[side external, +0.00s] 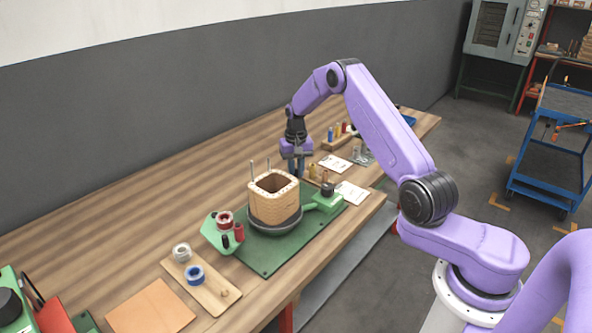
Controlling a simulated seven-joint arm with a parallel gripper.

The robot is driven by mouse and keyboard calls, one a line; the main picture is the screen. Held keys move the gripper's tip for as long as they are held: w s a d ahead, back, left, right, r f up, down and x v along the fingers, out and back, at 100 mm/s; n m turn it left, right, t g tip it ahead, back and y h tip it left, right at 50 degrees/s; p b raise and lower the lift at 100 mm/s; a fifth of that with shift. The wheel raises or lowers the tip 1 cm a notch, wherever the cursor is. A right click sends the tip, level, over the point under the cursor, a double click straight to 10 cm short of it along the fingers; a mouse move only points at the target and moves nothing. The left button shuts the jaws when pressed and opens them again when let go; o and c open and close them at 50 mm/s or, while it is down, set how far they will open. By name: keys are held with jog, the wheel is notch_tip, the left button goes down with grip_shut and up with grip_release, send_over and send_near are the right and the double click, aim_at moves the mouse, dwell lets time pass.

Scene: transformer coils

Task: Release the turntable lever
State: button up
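A tan, square-sided coil (275,206) with an open top stands on a dark round turntable (262,231). The turntable sits on a green base plate (280,257). A green piece with a dark knob (327,189) is at the turntable's right edge and looks like the lever; its exact position is hard to read. My gripper (296,172) points down behind the coil, to the left of and beyond the knob. It is apart from the knob. The fingers are too small to tell whether they are open or shut, and I see nothing held.
Thin upright rods (252,171) stand by the coil. A green spool holder (213,239) is at its left, with a wooden board (205,291) carrying tape rolls in front. The table's left rear is clear.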

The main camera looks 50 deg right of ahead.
grip_shut()
jog(key=shift+s+a+m, duration=0.15)
jog(key=shift+s+m, duration=0.35)
jog(key=shift+m, duration=0.6)
jog(key=o, duration=0.5)
grip_release()
jog(key=shift+o, duration=0.2)
notch_tip(320, 180, up, 18)
jog(key=shift+f, duration=0.25)
jog(key=shift+a, duration=0.1)
